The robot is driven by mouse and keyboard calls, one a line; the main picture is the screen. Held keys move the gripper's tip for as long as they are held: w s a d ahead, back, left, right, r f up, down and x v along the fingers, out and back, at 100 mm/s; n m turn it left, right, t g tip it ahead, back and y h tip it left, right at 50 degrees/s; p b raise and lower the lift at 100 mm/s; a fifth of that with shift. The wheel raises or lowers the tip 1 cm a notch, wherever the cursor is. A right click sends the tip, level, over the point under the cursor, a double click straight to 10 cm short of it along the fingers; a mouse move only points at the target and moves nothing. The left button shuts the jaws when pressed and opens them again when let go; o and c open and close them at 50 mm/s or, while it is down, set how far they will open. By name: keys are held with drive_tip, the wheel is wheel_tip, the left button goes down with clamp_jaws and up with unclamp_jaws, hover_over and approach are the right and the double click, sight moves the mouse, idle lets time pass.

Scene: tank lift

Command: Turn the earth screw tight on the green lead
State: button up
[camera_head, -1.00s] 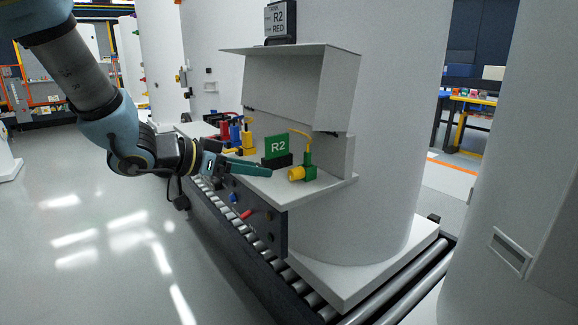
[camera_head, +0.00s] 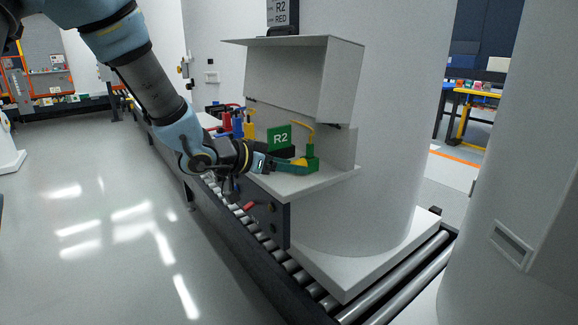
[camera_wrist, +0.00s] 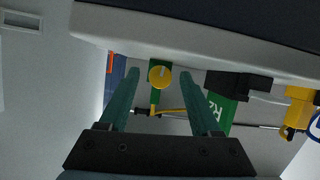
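The earth screw is a yellow round knob (camera_wrist: 160,76) on a green block (camera_wrist: 154,97). The block stands near the front corner of the white shelf; in the head view the green lead's upright end (camera_head: 310,151) shows, with a yellow wire looping from its top. My gripper (camera_head: 302,164) reaches in from the left, its green fingers at the knob and hiding part of it. In the wrist view my gripper (camera_wrist: 159,73) is open, one finger on each side of the knob, with a visible gap on both sides.
A green R2 sign (camera_head: 279,138) stands just behind my fingers. Red, blue and yellow connectors (camera_head: 237,125) stand further back on the shelf (camera_head: 325,182). A sloped white hood (camera_head: 290,80) hangs above. A roller conveyor (camera_head: 300,282) runs below.

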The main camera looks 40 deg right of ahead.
clamp_jaws()
idle(0.4)
drive_tip(key=m+b, duration=0.1)
drive_tip(key=b, duration=0.2)
drive_tip(key=shift+f+t+b, duration=0.3)
drive_tip(key=shift+t+b, duration=0.1)
drive_tip(key=m+t+b, duration=0.1)
drive_tip(key=b, duration=0.2)
drive_tip(key=shift+s+m, duration=0.15)
drive_tip(key=shift+m, duration=0.15)
drive_tip(key=shift+r+m+b, duration=0.3)
drive_tip(key=shift+b, duration=0.45)
drive_tip(key=shift+o, duration=0.3)
unclamp_jaws()
drive_tip(key=shift+r+p, duration=0.2)
drive_tip(key=shift+p, duration=0.5)
